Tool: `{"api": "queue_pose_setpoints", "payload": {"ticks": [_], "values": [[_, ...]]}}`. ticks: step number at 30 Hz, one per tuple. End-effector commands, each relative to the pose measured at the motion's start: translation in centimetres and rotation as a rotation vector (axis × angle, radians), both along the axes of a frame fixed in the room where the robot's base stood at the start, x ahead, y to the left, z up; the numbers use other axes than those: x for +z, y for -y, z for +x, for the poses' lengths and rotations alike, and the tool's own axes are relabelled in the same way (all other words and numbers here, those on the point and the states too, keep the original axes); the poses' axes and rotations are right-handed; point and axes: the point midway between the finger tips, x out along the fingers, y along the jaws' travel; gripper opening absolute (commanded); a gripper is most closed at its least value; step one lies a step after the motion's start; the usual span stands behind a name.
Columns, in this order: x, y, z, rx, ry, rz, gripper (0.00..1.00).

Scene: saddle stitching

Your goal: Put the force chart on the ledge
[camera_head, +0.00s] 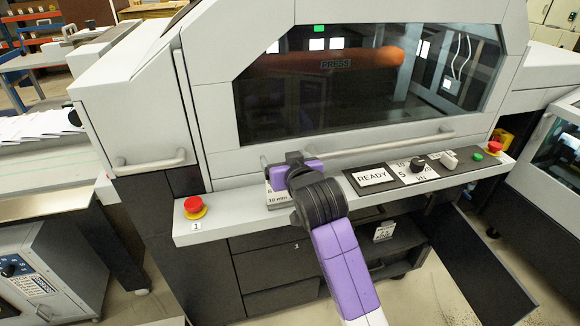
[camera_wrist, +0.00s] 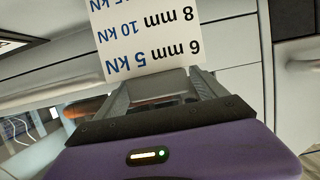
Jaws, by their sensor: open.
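The force chart (camera_wrist: 150,40) is a white card with mm and kN lines, upside down in the wrist view at the tips of my fingers. In the head view the chart (camera_head: 279,199) shows a "10 mm" line, partly hidden by my gripper, against the left-middle part of the pale ledge (camera_head: 235,213). I cannot tell how it rests there. My gripper (camera_wrist: 162,82) is open, its two fingers apart on either side of the card's near edge. In the head view my gripper (camera_head: 268,168) is just above the ledge.
On the ledge are a red button (camera_head: 194,205) at the left, a READY display (camera_head: 372,177), a black knob (camera_head: 417,164), a green button (camera_head: 478,157) and another red button (camera_head: 494,147). The press window (camera_head: 365,85) and handle (camera_head: 390,142) are behind. A dark door (camera_head: 475,265) stands open below.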

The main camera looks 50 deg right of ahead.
Motion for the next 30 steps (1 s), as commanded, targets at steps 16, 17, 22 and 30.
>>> {"api": "queue_pose_setpoints", "payload": {"ticks": [16,17,22,30], "values": [[2.8,-5.4,-8.0,0.001,0.0,-0.001,0.81],[2.9,-5.6,-8.3,0.001,0.0,-0.001,0.81],[3.3,-6.3,-9.2,0.001,0.0,-0.001,0.81],[2.5,-6.9,-9.6,0.019,-0.009,-0.007,0.81]]}}
